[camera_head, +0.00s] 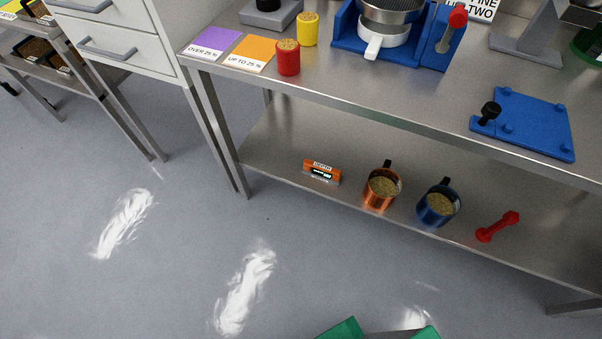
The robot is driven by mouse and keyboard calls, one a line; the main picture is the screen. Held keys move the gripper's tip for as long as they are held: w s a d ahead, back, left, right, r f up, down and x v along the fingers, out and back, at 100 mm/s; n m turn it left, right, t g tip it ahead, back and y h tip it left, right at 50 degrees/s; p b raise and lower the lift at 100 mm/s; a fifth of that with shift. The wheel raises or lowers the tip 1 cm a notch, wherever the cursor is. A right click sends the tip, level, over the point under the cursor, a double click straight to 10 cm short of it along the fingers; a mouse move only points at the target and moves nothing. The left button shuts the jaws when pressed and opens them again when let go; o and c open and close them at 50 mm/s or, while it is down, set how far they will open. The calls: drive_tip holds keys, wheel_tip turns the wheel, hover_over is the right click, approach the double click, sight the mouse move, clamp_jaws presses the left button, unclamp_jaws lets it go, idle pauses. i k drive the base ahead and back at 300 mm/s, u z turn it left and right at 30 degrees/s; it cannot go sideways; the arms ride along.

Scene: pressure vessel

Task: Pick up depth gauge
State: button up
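No thing in the head view carries a readable "depth gauge" label. A small orange device (322,169) with a dark display and a pale label lies on the lower shelf of the steel bench; it may be the depth gauge, but I cannot tell for sure. A red tool (497,227) with a thick end lies at the right on the same shelf. My gripper (384,334) shows only in part at the bottom edge, with two green fingers apart and nothing seen between them. It is in front of the bench, away from the shelf things.
A copper mug (382,188) and a blue mug (438,204), both with brown grains, stand between the orange device and the red tool. The bench top (400,95) overhangs the lower shelf (275,160). A drawer cabinet (115,35) stands at left. The floor in front is clear.

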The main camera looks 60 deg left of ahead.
sight(325, 173)
drive_tip(key=u, duration=1.9)
